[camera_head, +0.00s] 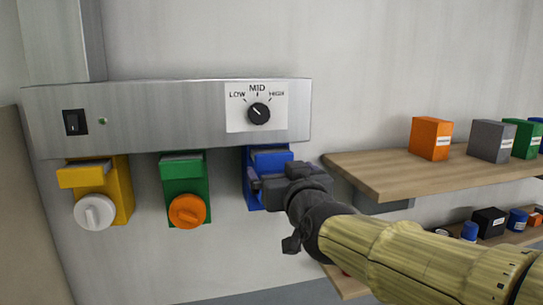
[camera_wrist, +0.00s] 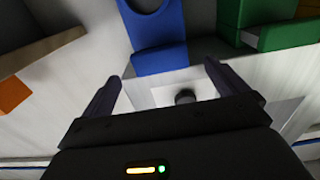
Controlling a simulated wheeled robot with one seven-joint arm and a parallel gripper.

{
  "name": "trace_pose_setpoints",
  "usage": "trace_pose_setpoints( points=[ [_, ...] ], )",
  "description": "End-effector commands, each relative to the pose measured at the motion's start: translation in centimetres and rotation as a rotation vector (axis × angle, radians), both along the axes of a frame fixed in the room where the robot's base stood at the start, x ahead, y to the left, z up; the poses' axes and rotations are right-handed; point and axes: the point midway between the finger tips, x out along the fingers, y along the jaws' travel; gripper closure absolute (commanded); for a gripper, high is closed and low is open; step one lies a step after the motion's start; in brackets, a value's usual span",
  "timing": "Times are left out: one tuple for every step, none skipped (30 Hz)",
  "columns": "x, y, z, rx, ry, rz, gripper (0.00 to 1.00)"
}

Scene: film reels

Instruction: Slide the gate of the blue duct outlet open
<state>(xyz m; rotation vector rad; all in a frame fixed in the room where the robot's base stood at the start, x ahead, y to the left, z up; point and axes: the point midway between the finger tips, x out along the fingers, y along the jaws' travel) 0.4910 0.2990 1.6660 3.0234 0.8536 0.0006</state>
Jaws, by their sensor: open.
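The blue duct outlet (camera_head: 254,190) hangs under the right end of the metal panel, partly hidden by my gripper. A blue block (camera_head: 272,158) juts out at its top. In the wrist view the blue outlet (camera_wrist: 177,22) has a round hole at the picture's top edge, and its blue gate tab (camera_wrist: 160,61) is nearest to me. My gripper (camera_wrist: 160,72) is open and empty, its fingers on either side of the tab's line with gaps at both sides. In the head view my gripper (camera_head: 265,187) is in front of the outlet; contact cannot be told.
The metal panel (camera_head: 180,110) carries a switch and a dial (camera_head: 259,113). A green outlet (camera_head: 170,190) with an orange cap and a yellow outlet (camera_head: 122,190) with a white cap hang to the left. A wooden shelf (camera_head: 385,175) with boxes stands close on the right.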

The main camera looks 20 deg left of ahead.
Motion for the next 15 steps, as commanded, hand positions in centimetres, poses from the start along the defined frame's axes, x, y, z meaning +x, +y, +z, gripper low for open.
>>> trace_pose_setpoints(
  points=[
    [0.8, 0.5, 0.2, -0.003, 0.002, -0.001, 0.02],
    [1.2, 0.7, 0.2, -0.003, 0.002, -0.001, 0.02],
    [1.7, 1.0, 0.2, -0.003, 0.001, -0.001, 0.02],
    [2.1, 1.3, 0.2, -0.003, 0.002, -0.001, 0.02],
    [2.5, 1.5, 0.2, -0.003, 0.002, -0.001, 0.02],
    [3.0, 1.8, 0.3, -0.002, 0.0, -0.002, 0.02],
    [3.4, 2.0, 0.3, -0.003, 0.001, -0.002, 0.02],
    [3.7, 2.2, 0.3, -0.004, 0.0, -0.001, 0.02],
    [4.2, 2.6, 0.2, -0.003, 0.002, -0.001, 0.02],
    [4.6, 2.8, 0.3, -0.004, 0.001, -0.001, 0.02],
    [5.0, 3.0, 0.3, -0.002, 0.002, -0.001, 0.02],
    [5.4, 3.3, 0.3, -0.003, 0.002, -0.001, 0.02],
    [5.7, 3.5, 0.3, -0.003, 0.001, -0.001, 0.02],
    [6.0, 3.6, 0.3, -0.002, 0.0, -0.001, 0.02],
    [6.3, 3.8, 0.3, -0.001, 0.0, -0.001, 0.02]
  ],
)
